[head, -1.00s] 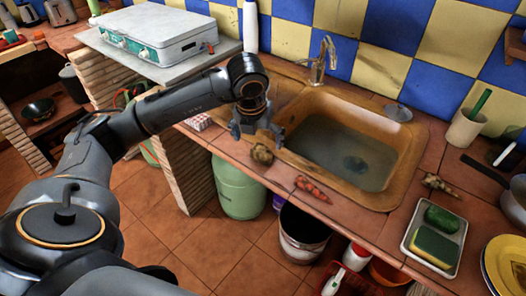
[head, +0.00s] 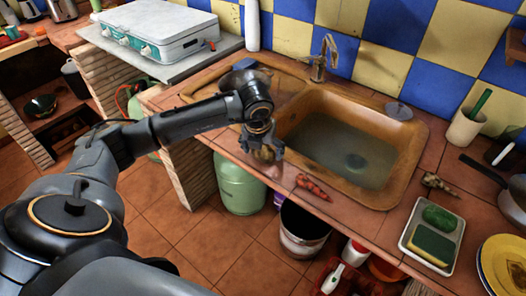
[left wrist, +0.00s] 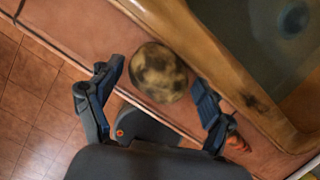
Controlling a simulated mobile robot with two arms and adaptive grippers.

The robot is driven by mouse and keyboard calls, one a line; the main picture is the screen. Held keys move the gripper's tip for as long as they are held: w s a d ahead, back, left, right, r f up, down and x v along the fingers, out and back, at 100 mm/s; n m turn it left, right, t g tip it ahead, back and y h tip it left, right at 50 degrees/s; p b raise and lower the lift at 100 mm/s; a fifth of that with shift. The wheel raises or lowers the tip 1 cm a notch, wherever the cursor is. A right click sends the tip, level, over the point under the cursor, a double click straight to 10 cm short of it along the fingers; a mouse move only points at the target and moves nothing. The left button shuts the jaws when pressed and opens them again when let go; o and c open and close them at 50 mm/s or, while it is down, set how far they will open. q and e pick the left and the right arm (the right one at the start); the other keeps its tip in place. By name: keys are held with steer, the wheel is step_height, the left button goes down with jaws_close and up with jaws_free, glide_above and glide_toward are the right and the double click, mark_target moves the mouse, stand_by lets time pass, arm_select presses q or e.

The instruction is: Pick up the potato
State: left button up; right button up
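The potato (head: 264,154) is brown and blotchy and lies on the tiled counter by the sink's front left corner. It shows whole in the left wrist view (left wrist: 158,71), close to the counter's front edge. My left gripper (head: 263,149) is right above it in the head view and partly covers it. In the left wrist view my left gripper (left wrist: 158,79) is open, with one finger on each side of the potato. A gap shows at the left finger; whether the right finger touches cannot be told. My right gripper is not in view.
The sink (head: 408,150) lies just behind and right of the potato. Carrots (head: 312,189) lie to the right on the front counter strip. A metal tray (head: 408,232) with a sponge is further right. A green gas bottle (head: 238,190) and a bucket (head: 303,232) stand below.

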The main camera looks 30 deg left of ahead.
arm_select(q)
steer(key=c, duration=0.7)
steer(key=shift+r, duration=0.1)
steer(key=shift+c, duration=0.2)
